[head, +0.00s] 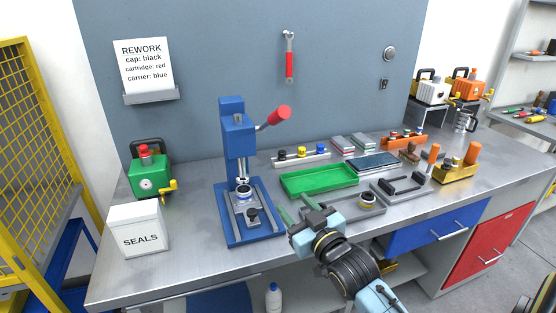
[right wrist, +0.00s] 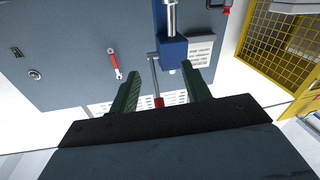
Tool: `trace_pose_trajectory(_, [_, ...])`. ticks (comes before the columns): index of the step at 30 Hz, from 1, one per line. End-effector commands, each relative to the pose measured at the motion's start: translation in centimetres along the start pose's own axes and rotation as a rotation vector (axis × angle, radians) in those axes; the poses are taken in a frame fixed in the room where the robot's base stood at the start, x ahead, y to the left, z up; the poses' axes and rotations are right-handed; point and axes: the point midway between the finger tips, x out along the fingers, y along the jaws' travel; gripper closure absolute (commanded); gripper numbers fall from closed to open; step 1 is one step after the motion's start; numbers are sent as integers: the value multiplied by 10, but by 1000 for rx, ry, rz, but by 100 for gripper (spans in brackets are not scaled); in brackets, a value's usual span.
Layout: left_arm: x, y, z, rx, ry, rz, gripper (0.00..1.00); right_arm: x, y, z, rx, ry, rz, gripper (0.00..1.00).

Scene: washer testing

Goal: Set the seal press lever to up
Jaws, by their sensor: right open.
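The blue seal press (head: 238,140) stands on the bench left of centre in the head view. Its lever (head: 279,115) has a red grip and slants up and to the right from the press head. My right gripper (head: 294,205) is open and empty, low in front of the press and to its right, below the lever. In the right wrist view the picture is turned over: the press head (right wrist: 172,52) is at top centre, and the lever's red grip (right wrist: 158,102) shows between the open fingers (right wrist: 162,85), apparently beyond them. My left gripper is not in view.
A white SEALS box (head: 139,228) and a green machine (head: 150,177) stand left of the press. A green tray (head: 318,180), a grey fixture (head: 362,207) and several small parts lie to the right. A red-handled tool (head: 289,58) hangs on the wall.

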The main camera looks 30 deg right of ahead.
Motion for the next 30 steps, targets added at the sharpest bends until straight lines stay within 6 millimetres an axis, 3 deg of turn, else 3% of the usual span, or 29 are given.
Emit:
trace_pose_trajectory(1, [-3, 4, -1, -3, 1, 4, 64, 0, 10, -42, -6, 108, 17, 52])
trace_pose_trajectory(3, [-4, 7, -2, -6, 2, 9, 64, -5, 20, -82, -13, 221, 33, 52])
trace_pose_trajectory(7, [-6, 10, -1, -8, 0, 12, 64, -13, 29, -123, -22, 340, 49, 52])
trace_pose_trajectory(14, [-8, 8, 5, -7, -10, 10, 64, 2, 32, -139, -25, 370, 52, 52])
trace_pose_trajectory(30, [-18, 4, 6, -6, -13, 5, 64, 92, 37, -172, -26, 365, 52, 52])
